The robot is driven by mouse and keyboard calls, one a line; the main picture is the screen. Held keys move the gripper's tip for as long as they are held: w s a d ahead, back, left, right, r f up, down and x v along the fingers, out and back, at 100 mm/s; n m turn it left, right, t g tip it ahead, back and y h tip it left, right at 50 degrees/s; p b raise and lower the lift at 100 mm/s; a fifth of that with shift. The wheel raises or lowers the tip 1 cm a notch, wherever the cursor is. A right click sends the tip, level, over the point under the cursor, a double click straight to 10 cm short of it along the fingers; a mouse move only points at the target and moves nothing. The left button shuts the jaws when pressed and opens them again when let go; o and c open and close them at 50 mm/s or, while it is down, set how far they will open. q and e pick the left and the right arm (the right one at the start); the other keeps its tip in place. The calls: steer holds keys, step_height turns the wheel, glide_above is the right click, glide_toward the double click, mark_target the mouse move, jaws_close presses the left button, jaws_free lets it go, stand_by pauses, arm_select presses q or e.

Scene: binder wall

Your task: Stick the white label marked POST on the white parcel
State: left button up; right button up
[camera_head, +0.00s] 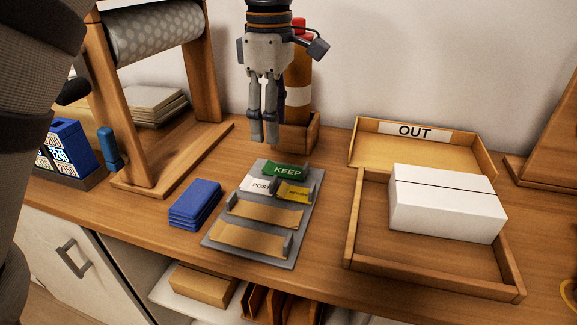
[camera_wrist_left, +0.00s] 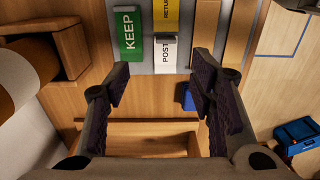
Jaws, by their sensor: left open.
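The white parcel (camera_head: 446,203) sits in the wooden OUT tray (camera_head: 372,265) at the right. My right gripper is not in view.
A brown bottle (camera_head: 299,75) with a red cap stands in a wooden box (camera_head: 300,134) just behind my left gripper. A blue stack (camera_head: 195,204) lies left of the holder. A wooden roll stand (camera_head: 196,70) rises at the left. Counter between holder and tray is clear.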

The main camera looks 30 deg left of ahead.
mark_target(259, 182)
arm_select(q)
steer(key=f, duration=0.1)
steer(key=s+f, duration=0.1)
steer(key=f, duration=0.1)
steer(key=s+f, duration=0.1)
steer(key=f, duration=0.5)
steer(key=w+f, duration=0.1)
steer(key=f, duration=0.1)
steer(key=shift+f, duration=0.25)
steer(key=c, duration=0.9)
